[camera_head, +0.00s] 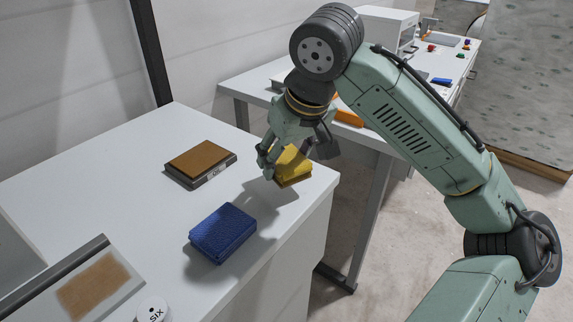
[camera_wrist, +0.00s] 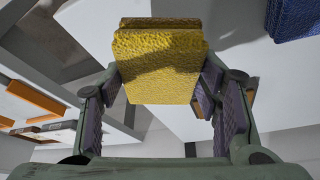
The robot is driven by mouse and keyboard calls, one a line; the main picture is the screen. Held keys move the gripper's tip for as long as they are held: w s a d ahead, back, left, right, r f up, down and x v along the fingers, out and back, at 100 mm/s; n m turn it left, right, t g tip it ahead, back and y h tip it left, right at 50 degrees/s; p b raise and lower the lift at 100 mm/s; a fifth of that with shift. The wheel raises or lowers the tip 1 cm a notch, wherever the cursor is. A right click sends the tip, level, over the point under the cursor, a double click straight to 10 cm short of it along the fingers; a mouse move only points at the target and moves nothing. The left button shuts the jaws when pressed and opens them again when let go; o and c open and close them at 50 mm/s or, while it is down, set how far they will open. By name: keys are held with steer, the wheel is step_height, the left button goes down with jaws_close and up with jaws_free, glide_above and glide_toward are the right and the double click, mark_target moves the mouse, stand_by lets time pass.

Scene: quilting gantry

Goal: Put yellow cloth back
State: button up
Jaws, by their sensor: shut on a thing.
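The yellow cloth (camera_head: 290,166) is a folded, textured block held in my gripper (camera_head: 269,165) over the right edge of the white table (camera_head: 110,180). In the wrist view the cloth (camera_wrist: 160,62) sits between both fingers of my gripper (camera_wrist: 165,88). It looks slightly tilted in the head view and appears to be above the tabletop, with a shadow below. The blue cloth (camera_head: 222,232) lies folded on the table, in front and to the left of my gripper. It also shows at the top right of the wrist view (camera_wrist: 292,18).
A brown-topped block with a dark base (camera_head: 200,163) lies on the table left of my gripper. A second table (camera_head: 258,82) with several small items stands behind.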

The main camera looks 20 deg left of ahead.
mark_target(290, 161)
steer(key=shift+w+f+p, duration=0.1)
steer(key=shift+f+p, duration=0.2)
steer(key=shift+f, duration=1.5)
steer(key=shift+f, duration=0.1)
steer(key=o, duration=1)
steer(key=shift+o, duration=0.2)
steer(key=shift+r, duration=0.25)
steer(key=b+v, duration=0.1)
steer(key=v, duration=1)
steer(key=shift+d+r, duration=0.15)
steer(key=shift+r, duration=0.2)
